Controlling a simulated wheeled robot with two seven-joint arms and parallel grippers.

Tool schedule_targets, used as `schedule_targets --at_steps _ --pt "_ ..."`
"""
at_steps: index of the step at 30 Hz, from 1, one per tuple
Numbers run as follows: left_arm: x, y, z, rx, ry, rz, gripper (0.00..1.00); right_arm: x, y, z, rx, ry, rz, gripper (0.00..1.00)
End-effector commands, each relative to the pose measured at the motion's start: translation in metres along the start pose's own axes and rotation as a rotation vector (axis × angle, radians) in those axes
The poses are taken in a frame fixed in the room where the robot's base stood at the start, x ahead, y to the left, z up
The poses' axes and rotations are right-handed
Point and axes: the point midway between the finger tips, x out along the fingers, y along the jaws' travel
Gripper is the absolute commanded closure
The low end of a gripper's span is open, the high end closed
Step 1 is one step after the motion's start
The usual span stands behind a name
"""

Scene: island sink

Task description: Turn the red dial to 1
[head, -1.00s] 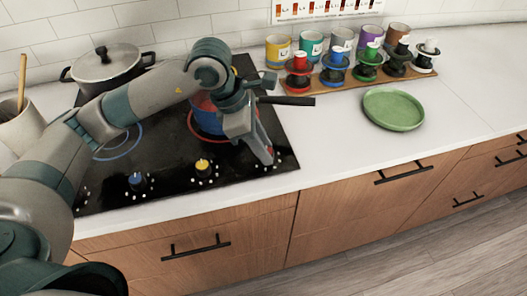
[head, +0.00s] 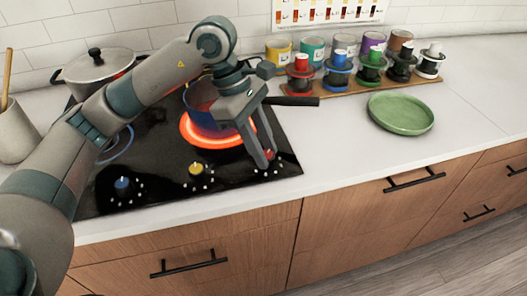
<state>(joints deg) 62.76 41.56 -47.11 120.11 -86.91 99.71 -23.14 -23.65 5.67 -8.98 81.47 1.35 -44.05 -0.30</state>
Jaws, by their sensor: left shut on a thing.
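The red dial (head: 271,154) is at the right front corner of the black cooktop, mostly hidden by my gripper, with white marks around it. I cannot read its setting. My left gripper (head: 266,160) reaches down from above and is shut on the red dial. The burner ring (head: 185,131) behind it glows bright orange-red under a blue saucepan (head: 203,118), which my arm partly covers. My right gripper is not in view.
A yellow dial (head: 196,168) and a blue dial (head: 122,184) are to the left along the cooktop's front (head: 160,189). The saucepan's black handle (head: 292,101) points right. A lidded pot (head: 97,67) stands at the back left. A green plate (head: 401,113) lies on the right counter.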

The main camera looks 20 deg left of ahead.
Motion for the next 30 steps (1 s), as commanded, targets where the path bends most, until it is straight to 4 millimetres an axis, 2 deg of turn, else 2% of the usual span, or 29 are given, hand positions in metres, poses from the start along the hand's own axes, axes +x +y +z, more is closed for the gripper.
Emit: schedule_targets --at_steps 12,13,15,25,30 --pt "-0.0013 0.0009 0.0001 0.006 0.0 0.0 0.95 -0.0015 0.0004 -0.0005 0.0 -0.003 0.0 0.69" --pt "-0.0013 0.0009 0.0001 0.005 0.0 0.0 0.66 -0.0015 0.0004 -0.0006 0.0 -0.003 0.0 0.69" --pt "-0.0012 0.0008 0.0001 0.005 0.0 0.0 0.54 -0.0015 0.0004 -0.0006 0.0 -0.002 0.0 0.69" --pt "-0.0012 0.0005 0.0 0.005 0.0 -0.001 0.54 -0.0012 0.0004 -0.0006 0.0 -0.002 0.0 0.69" --pt "-0.0092 0.0011 -0.0001 0.005 0.0 0.001 0.54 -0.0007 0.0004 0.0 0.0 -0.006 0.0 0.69"
